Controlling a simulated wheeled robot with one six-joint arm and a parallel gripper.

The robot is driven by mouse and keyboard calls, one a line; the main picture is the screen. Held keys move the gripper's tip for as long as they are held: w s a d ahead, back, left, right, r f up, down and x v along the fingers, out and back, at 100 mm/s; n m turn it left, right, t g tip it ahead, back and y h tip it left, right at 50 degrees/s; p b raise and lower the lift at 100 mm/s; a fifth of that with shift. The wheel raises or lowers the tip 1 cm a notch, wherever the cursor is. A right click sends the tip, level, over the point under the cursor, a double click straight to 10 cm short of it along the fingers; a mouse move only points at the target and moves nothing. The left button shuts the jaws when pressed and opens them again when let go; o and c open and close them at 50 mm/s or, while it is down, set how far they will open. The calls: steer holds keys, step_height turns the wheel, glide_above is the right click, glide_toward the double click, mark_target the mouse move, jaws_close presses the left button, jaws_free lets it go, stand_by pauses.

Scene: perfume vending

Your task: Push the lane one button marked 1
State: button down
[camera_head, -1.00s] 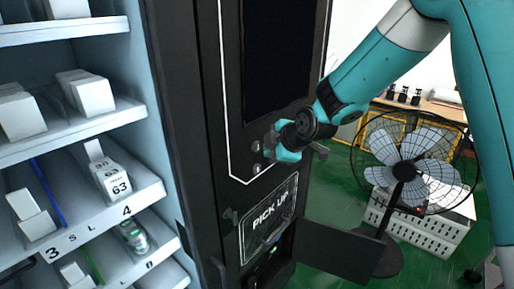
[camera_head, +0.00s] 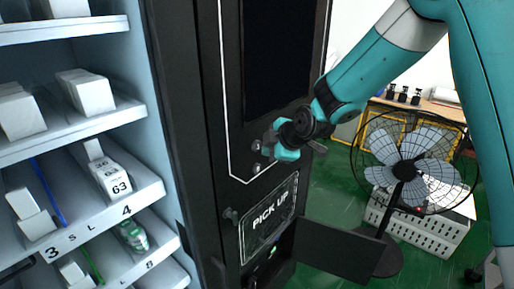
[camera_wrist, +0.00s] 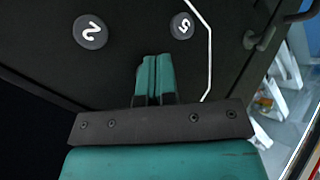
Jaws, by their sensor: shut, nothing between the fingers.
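The vending machine's dark front panel (camera_head: 212,120) has round grey buttons beside a white line. In the wrist view, one button reads 2 (camera_wrist: 90,32) and another looks like a 5 (camera_wrist: 182,26), both turned in the picture. A button marked 1 cannot be made out in either view. My gripper (camera_wrist: 155,62) is shut and empty, its teal fingertips pointing at the panel below and between those two buttons in the picture. In the head view my gripper (camera_head: 284,150) is just right of two small buttons (camera_head: 256,146); their marks are too small to read. Contact cannot be told.
A PICK UP window (camera_head: 270,217) sits below the buttons, with a dark flap (camera_head: 338,250) sticking out to its right. Open shelves (camera_head: 95,205) with white boxes stand at left. A fan (camera_head: 405,170) stands at right on the green floor.

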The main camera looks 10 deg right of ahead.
steer(key=shift+w+a, duration=0.15)
steer(key=shift+w, duration=0.1)
steer(key=shift+w+a, duration=0.25)
steer(key=shift+w, duration=0.05)
stand_by(0.7)
steer(key=shift+s+d, duration=0.1)
steer(key=shift+s+d+b, duration=0.4)
steer(key=shift+s+b, duration=0.1)
steer(key=shift+s, duration=0.1)
steer(key=shift+s+d+b, duration=0.45)
steer(key=shift+s+d, duration=0.3)
steer(key=shift+s, duration=0.25)
steer(key=shift+s+d+b, duration=0.45)
steer(key=shift+s+d, duration=0.3)
steer(key=shift+s, duration=0.25)
